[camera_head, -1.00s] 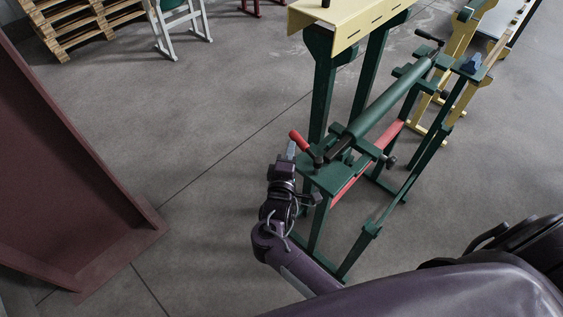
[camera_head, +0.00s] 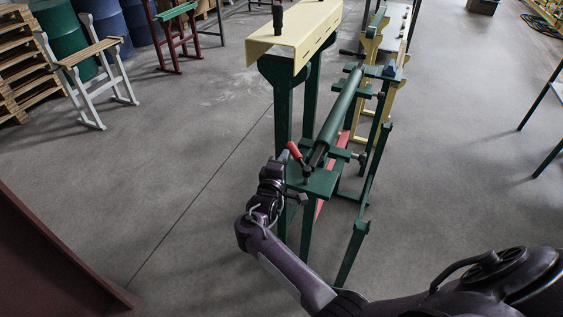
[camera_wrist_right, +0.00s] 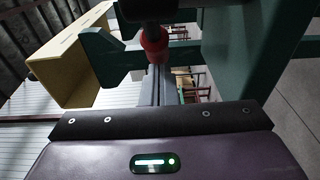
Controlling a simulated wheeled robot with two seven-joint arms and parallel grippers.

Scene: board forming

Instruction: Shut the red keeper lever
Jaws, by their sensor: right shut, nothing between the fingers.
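The red keeper lever (camera_head: 295,151) stands tilted at the near end of the green forming machine (camera_head: 322,181), above its end plate. Its red grip also shows in the right wrist view (camera_wrist_right: 155,46), hanging just past my fingers. My right gripper (camera_head: 283,157) is shut and empty, just left of the lever in the head view. In the right wrist view the closed grey fingers (camera_wrist_right: 153,88) point toward the red grip. I cannot tell whether they touch it. My left gripper is not in view.
A cream-topped stand (camera_head: 297,37) is close behind the machine on the left. A dark red panel (camera_head: 45,265) fills the lower left. White trestles (camera_head: 90,75), pallets and barrels stand farther back. The floor right of the machine is mostly clear.

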